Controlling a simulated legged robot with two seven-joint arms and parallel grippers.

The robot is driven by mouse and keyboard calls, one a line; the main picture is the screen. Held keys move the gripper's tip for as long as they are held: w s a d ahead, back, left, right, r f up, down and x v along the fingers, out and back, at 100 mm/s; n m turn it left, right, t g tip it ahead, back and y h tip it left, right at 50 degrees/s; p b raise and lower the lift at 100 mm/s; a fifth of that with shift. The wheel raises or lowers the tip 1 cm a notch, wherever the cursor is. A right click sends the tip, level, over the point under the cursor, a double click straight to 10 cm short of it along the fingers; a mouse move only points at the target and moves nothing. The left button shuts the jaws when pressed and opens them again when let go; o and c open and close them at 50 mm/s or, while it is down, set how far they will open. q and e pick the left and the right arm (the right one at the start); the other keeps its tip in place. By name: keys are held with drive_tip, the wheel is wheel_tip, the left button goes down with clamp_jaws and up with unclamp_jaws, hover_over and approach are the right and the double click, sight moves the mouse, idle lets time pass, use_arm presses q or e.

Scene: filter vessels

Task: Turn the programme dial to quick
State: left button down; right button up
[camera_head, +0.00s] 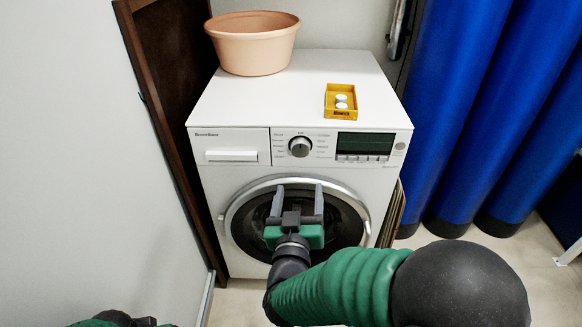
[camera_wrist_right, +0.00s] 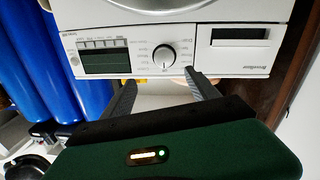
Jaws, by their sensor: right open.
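The dial also shows upside down in the right wrist view (camera_wrist_right: 164,55). My right gripper (camera_head: 299,191) is open and empty, its two fingers pointing up in front of the round door, below the dial and apart from it. In the wrist view its fingertips (camera_wrist_right: 157,76) lie either side of the dial's line. I cannot read the dial's pointer setting. My left gripper is not seen.
The washing machine (camera_head: 230,100) has a dark display (camera_head: 364,144) with buttons right of the dial and a drawer (camera_head: 231,156) left of it. On top are a peach basin (camera_head: 253,45) and a yellow tray (camera_head: 341,113) holding white tablets. Blue cylinders (camera_head: 460,100) stand right, brown wood left.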

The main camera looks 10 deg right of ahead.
drive_tip(key=b, duration=0.3)
approach(300, 152)
drive_tip(key=x, duration=0.4)
drive_tip(key=shift+w+a+f, duration=0.1)
drive_tip(key=shift+w+a, duration=0.1)
drive_tip(key=shift+w, duration=0.2)
drive_tip(key=x, duration=0.1)
drive_tip(key=b+x, duration=0.1)
drive_tip(key=x, duration=0.1)
drive_tip(key=shift+s+d, duration=0.1)
drive_tip(key=shift+d, duration=0.2)
drive_tip(key=shift+w+d, duration=0.35)
drive_tip(key=shift+a+r, duration=0.2)
drive_tip(key=shift+a, duration=0.1)
drive_tip(key=shift+c, duration=1)
drive_tip(key=c, duration=1.2)
